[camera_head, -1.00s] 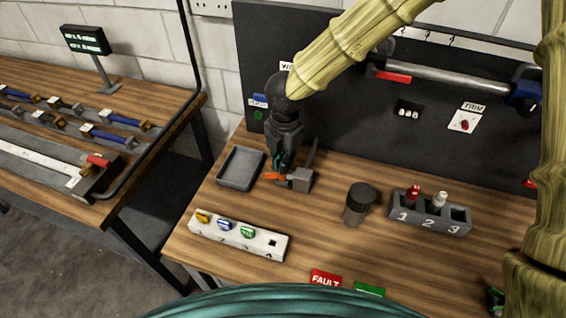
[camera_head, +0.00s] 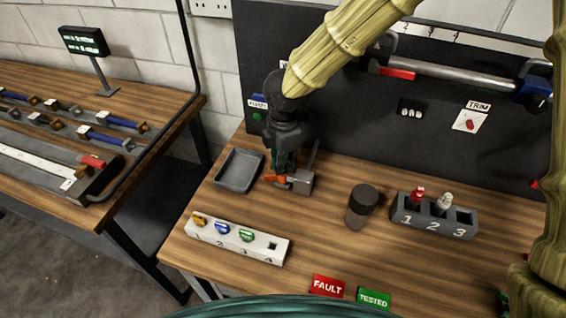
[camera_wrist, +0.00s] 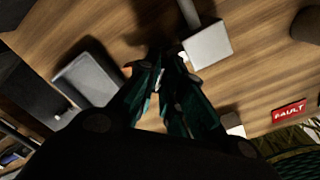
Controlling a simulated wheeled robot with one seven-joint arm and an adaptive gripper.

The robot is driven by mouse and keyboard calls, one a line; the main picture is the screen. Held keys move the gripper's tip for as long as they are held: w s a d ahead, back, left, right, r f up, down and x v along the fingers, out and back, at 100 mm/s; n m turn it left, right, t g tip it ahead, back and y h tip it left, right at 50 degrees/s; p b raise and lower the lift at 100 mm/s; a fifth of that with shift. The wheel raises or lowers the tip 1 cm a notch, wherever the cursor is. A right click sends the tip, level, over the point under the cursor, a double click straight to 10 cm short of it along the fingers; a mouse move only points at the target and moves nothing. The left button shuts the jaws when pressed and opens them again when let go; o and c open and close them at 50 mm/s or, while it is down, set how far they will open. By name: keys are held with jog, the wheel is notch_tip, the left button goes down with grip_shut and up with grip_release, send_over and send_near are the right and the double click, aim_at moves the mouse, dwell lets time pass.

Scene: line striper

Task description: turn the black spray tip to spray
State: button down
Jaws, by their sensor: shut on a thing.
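My gripper (camera_head: 282,170) is low over the wooden bench, beside a small grey block (camera_head: 301,182) with a thin upright bar and an orange part (camera_head: 276,179) at its left. The fingers are nearly together at that orange part. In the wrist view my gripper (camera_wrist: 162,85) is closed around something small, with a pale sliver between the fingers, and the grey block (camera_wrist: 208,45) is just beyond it. The black spray tip cannot be made out apart from the dark fingers; they hide whatever they hold. The angle of the tip cannot be told.
A grey tray (camera_head: 240,171) lies left of the gripper. A white numbered rack (camera_head: 236,240) in front holds orange, blue and green tips; slot 4 looks empty. A dark-lidded cup (camera_head: 361,207) and a grey rack with bottles (camera_head: 433,216) stand right. A black panel (camera_head: 350,110) rises behind.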

jog(key=shift+d+f, duration=0.1)
jog(key=m+b, duration=0.2)
jog(key=m, duration=0.2)
jog(key=shift+f, duration=0.1)
jog(key=shift+m+b, duration=0.85)
jog(key=shift+m, duration=1.35)
jog(key=c, duration=1.5)
grip_release()
jog(key=shift+w, duration=0.15)
jog(key=shift+o, duration=0.6)
jog(key=o, duration=0.5)
jog(key=shift+c, duration=0.2)
